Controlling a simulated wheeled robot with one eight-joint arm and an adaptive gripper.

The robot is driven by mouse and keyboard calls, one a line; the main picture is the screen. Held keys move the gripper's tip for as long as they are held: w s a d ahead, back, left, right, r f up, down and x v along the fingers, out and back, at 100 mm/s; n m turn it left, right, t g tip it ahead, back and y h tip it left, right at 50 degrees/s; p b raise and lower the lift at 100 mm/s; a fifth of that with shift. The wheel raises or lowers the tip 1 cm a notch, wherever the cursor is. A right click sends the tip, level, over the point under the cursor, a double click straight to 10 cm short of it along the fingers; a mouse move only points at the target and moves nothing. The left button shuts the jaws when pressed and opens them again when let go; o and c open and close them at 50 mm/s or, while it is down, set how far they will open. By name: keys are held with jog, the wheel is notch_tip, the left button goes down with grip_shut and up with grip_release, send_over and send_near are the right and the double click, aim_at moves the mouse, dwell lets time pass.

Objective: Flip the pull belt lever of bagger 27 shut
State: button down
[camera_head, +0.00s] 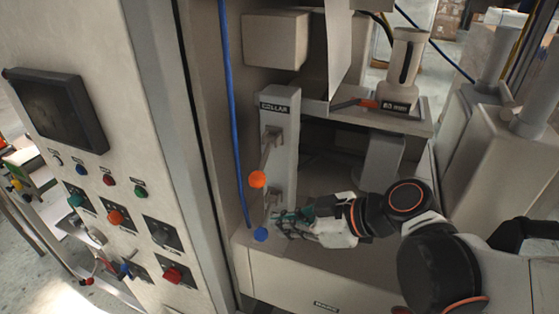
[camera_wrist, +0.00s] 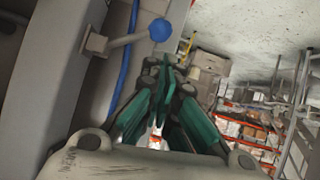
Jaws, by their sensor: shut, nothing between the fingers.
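A lever with a blue ball knob (camera_head: 261,234) sits low on the grey post (camera_head: 286,150) labelled "COLLAR". In the wrist view the blue knob (camera_wrist: 160,30) ends a short grey arm from a square mount (camera_wrist: 95,42). A second lever with an orange ball knob (camera_head: 257,179) is higher on the same post. I cannot read which one is the pull belt lever. My gripper (camera_head: 279,220) is shut and empty, just right of and slightly above the blue knob in the head view. In the wrist view its teal fingers (camera_wrist: 165,68) are together below the knob, seemingly apart from it.
A blue cable (camera_head: 230,110) runs down left of the post. A control panel with a dark screen (camera_head: 56,108) and several knobs stands at left. A lever with an orange end (camera_head: 368,103) and a grey cylinder (camera_head: 406,60) are on a shelf above my arm.

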jog(key=v, duration=0.6)
jog(key=shift+s+d+r, duration=0.2)
